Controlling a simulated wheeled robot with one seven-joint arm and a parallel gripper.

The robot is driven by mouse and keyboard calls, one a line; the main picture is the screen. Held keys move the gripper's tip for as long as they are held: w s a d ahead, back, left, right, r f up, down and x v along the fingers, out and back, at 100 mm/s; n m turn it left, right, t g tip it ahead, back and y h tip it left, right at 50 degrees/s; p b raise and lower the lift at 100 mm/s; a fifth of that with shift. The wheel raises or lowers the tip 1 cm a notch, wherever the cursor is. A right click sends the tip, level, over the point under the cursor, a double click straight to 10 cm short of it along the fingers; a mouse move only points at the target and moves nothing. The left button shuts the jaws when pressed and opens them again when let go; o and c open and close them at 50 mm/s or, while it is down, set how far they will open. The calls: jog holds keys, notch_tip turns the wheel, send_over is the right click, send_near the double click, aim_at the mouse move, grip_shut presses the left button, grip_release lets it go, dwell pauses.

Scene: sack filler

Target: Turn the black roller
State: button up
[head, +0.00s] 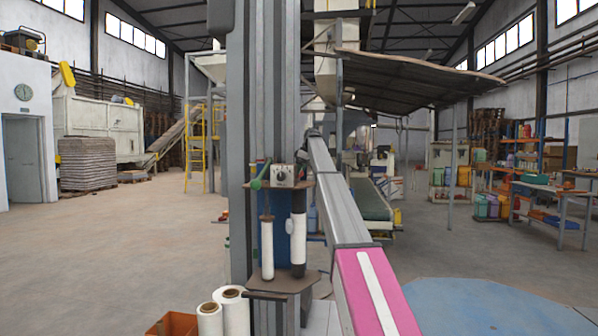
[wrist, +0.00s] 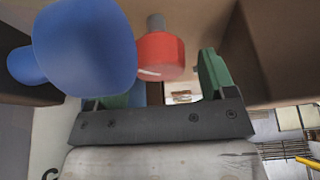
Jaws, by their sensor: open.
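The black roller (head: 299,258) stands upright on the right side of a small carriage on the grey column in the head view. A red cylinder-like part (wrist: 161,55) on a grey stem shows beyond and between the fingers, apparently not held. A large blue rounded part (wrist: 85,47) hides much of the left finger. I cannot make out the black roller in the wrist view.
The carriage has a brown lower plate (head: 283,283), a green-handled lever (head: 258,183) and a control box (head: 283,176). White rolls (head: 232,308) and an orange box (head: 174,324) stand below left. A blue round platform (head: 490,306) lies at right. Open floor spreads left.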

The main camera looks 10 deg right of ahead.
jog(key=v, duration=1)
jog(key=shift+r, duration=0.35)
jog(key=shift+o, duration=0.3)
jog(key=shift+s+d, duration=0.1)
